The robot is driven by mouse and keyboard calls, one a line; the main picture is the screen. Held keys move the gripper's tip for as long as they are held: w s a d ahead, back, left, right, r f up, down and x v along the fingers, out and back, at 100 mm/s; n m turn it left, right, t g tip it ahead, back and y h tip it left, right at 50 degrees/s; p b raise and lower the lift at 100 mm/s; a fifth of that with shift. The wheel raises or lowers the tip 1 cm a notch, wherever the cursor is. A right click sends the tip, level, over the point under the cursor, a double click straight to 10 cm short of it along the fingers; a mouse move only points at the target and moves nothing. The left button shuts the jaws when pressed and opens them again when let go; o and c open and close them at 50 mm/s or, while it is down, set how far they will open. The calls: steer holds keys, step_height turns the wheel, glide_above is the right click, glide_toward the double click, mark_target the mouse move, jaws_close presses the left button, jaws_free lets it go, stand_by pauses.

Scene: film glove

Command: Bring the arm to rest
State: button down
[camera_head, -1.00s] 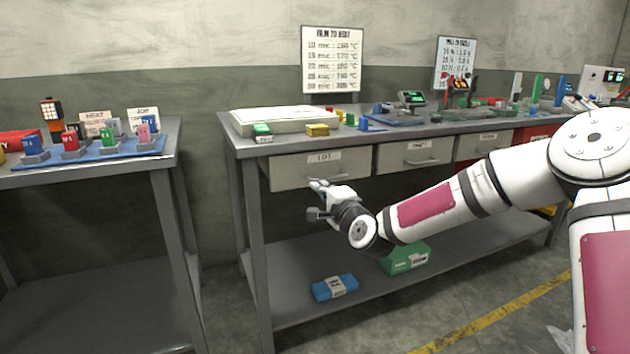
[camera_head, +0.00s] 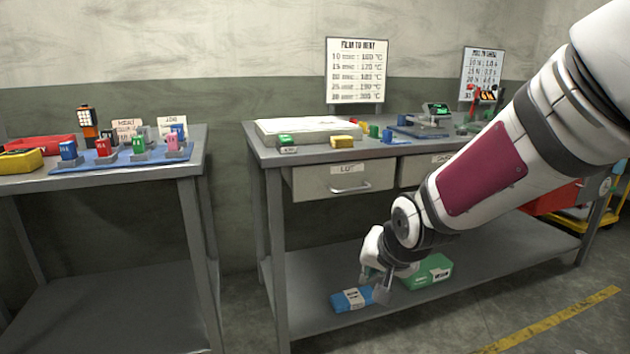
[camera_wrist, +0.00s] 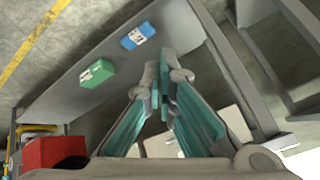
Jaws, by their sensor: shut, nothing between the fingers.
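My gripper (camera_head: 376,286) hangs low in front of the workbench in the head view, pointing down, with my arm reaching in from the upper right. In the wrist view its teal-padded fingers (camera_wrist: 163,88) are together with nothing between them. The gripper partly covers the space between a blue box (camera_head: 350,299) and a green box (camera_head: 430,272) on the lower shelf. Both boxes show clear of the fingers in the wrist view, the blue box (camera_wrist: 138,36) and the green box (camera_wrist: 96,74).
The workbench (camera_head: 262,157) has drawers, such as the one marked LOT (camera_head: 345,182), and a lower shelf (camera_head: 320,262). A side table (camera_head: 190,165) at left holds a blue tray (camera_head: 110,160) with several small items. A red bin (camera_wrist: 55,152) shows in the wrist view.

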steer(key=s+d+r+n+g+h, duration=0.1)
steer(key=s+d+r+g, duration=0.15)
steer(key=s, duration=0.95)
steer(key=s+d+r+n+g, duration=0.1)
steer(key=s+d+r+g, duration=0.15)
steer(key=s, duration=0.95)
steer(key=s+d+r+n+g+h, duration=0.1)
steer(key=s+d+g, duration=0.15)
steer(key=s, duration=1.05)
step_height(320, 180, up, 34)
steer(key=d+t+p, duration=0.1)
steer(key=t+p, duration=0.3)
steer(key=p, duration=2.7)
steer(key=shift+f+p, duration=0.25)
steer(key=shift+p, duration=0.05)
steer(key=shift+t, duration=0.25)
